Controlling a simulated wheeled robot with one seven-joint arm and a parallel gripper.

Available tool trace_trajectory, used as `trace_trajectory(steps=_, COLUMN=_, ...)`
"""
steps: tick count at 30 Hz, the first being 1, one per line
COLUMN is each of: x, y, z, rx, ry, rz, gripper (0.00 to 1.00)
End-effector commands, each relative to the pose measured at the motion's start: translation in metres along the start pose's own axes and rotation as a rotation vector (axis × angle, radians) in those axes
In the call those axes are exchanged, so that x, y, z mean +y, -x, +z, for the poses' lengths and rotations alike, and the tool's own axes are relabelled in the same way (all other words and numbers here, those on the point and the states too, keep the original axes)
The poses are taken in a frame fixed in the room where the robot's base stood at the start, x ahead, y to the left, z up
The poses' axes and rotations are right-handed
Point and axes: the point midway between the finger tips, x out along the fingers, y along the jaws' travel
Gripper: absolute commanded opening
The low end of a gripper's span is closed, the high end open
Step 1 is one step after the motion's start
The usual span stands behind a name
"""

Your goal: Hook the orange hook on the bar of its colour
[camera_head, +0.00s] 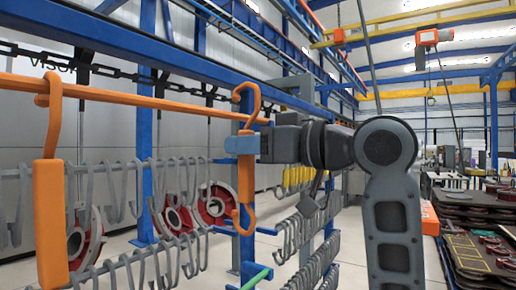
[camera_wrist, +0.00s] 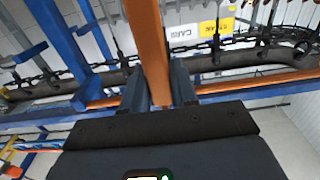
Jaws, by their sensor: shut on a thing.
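My gripper (camera_head: 243,145) is shut on an orange hook (camera_head: 246,180), gripping its upright body below the upper curl. The hook is upright, with its lower curl hanging free. The orange bar (camera_head: 150,101) runs from the left edge toward this hook. In the wrist view, the hook (camera_wrist: 147,45) stands between the two fingers (camera_wrist: 157,88), and the orange bar (camera_wrist: 240,84) passes behind. A second orange hook (camera_head: 50,200) hangs from the bar at the left.
A blue beam (camera_head: 130,45) and a dark chain (camera_head: 120,80) run above the bar. Grey hooks (camera_head: 110,190) hang on racks below and behind. Yellow hooks (camera_head: 297,178) hang behind my wrist. Red round parts (camera_head: 215,205) stand behind. Stacked pallets (camera_head: 480,250) are at the right.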

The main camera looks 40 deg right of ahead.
Motion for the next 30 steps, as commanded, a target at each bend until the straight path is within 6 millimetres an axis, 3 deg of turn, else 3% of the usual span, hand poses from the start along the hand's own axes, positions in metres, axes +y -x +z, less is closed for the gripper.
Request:
trace_trajectory(steps=15, x=0.000, y=-0.037, z=0.003, rx=-0.001, ry=0.000, rz=0.000, gripper=0.00)
trace_trajectory(steps=30, x=0.000, y=-0.042, z=0.032, rx=0.000, ry=0.000, rz=0.001, gripper=0.00)
